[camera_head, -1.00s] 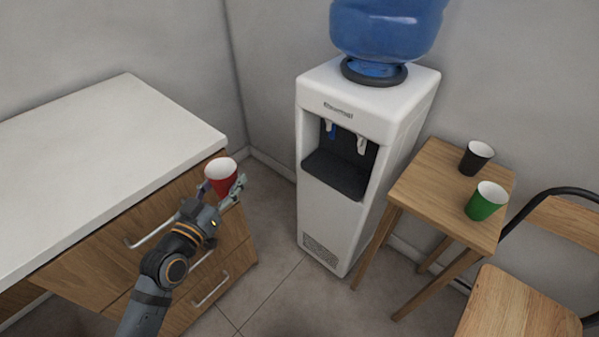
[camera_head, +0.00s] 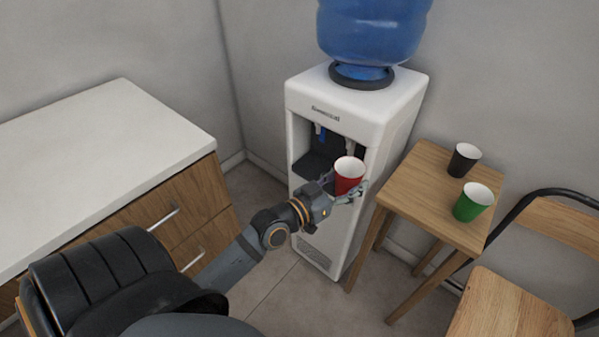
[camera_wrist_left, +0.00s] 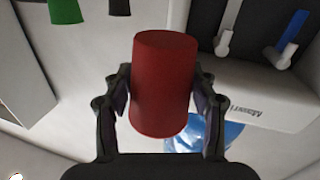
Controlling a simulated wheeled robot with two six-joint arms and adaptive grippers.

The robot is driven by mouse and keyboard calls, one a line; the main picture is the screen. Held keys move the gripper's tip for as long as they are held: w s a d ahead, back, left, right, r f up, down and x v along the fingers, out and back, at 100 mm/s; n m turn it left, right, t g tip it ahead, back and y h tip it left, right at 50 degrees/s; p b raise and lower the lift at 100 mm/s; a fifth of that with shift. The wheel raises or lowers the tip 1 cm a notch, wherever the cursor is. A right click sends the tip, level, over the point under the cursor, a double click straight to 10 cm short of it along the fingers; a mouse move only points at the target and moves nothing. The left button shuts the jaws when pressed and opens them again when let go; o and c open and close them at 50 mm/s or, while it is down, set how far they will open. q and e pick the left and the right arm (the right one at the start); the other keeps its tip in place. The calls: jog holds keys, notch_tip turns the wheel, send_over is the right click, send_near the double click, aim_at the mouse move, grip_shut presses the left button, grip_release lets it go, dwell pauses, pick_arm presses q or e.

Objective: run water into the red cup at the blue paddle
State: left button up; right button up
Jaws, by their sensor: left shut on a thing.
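The red cup (camera_head: 348,177), white inside, is held upright in my left gripper (camera_head: 344,188), in front of the water dispenser (camera_head: 390,112). In the left wrist view the red cup (camera_wrist_left: 162,85) sits between the two fingers of the left gripper (camera_wrist_left: 160,95), which are shut on it. The blue paddle (camera_head: 321,132) is at the left of the dispenser's dark recess, up and left of the cup. It also shows in the left wrist view (camera_wrist_left: 291,33), apart from the cup. The cup seems empty. My right gripper is not in view.
A white paddle (camera_head: 349,147) hangs right of the blue one. A wooden stool (camera_head: 415,195) at right bears a black cup (camera_head: 463,160) and a green cup (camera_head: 473,203). A chair (camera_head: 505,305) stands at lower right. A counter (camera_head: 100,160) with drawers is at left.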

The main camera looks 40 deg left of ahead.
pick_arm(q)
jog(key=shift+f, duration=0.1)
jog(key=a+f+n+y+b, duration=0.4)
jog(key=a+f+y+b, duration=0.35)
jog(key=f, duration=0.55)
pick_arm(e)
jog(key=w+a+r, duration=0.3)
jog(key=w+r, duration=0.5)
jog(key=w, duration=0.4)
pick_arm(q)
jog(key=a+r+n+y+b, duration=0.2)
jog(key=a+n+y+b, duration=0.2)
jog(key=a, duration=0.7)
jog(key=shift+a+r+n+g+y+b, duration=0.3)
jog(key=shift+g+y+b, duration=0.1)
jog(key=shift+y, duration=0.25)
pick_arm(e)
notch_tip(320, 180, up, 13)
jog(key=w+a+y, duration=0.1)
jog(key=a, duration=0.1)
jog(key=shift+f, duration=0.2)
pick_arm(q)
jog(key=shift+w, duration=0.2)
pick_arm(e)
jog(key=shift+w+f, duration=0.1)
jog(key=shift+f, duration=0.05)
